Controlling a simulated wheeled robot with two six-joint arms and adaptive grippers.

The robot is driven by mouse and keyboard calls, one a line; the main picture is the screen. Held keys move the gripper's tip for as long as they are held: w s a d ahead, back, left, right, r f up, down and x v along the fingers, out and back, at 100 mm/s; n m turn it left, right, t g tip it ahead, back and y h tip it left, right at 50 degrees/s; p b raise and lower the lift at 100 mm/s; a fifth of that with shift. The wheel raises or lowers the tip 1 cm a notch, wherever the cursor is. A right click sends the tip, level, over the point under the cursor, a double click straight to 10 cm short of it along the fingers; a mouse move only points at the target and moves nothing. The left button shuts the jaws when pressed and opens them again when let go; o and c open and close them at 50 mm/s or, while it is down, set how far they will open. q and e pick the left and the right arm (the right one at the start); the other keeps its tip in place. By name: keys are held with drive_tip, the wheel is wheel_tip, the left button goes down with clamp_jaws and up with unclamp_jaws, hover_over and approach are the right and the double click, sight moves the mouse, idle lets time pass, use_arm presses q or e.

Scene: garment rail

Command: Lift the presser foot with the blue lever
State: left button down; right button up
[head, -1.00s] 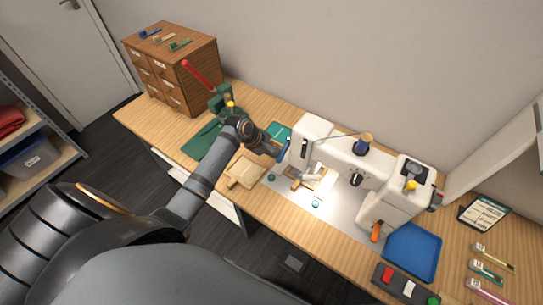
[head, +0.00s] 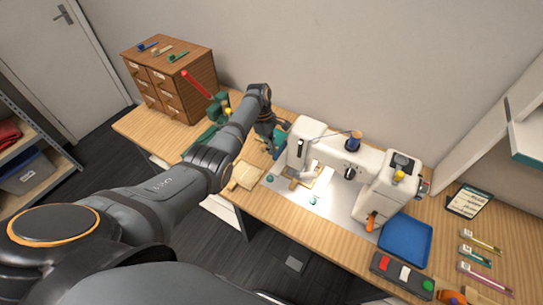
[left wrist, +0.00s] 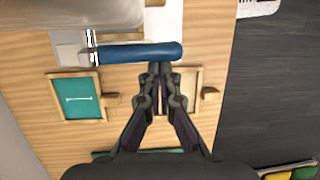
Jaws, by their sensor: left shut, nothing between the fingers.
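The white sewing machine (head: 375,178) stands on the wooden table. The blue lever (left wrist: 130,53) sticks out sideways from the machine's head in the left wrist view, about level. My left gripper (left wrist: 160,68) is shut and empty, its fingertips right at the lever's edge near its free end; I cannot tell whether they touch. In the head view my left gripper (head: 272,137) is at the machine's left end, and the lever is mostly hidden there. The presser foot is too small and covered to make out. My right gripper is not in view.
A teal panel in a wooden frame (left wrist: 78,98) lies beside the lever. A wooden tray (head: 245,176) is left of the machine, a blue tray (head: 405,238) right of it. A green press with a red handle (head: 197,84) and a drawer cabinet (head: 180,78) stand at the left.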

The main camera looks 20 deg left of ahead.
use_arm(q)
drive_tip(key=shift+r+g, duration=0.4)
drive_tip(key=shift+w+d+r+b, duration=0.1)
drive_tip(key=shift+w+r+b, duration=0.1)
drive_tip(key=shift+r+b, duration=0.25)
drive_tip(key=shift+w+r, duration=0.4)
drive_tip(key=shift+r, duration=0.35)
idle(0.5)
drive_tip(key=shift+r+p, duration=0.75)
drive_tip(key=shift+p, duration=0.1)
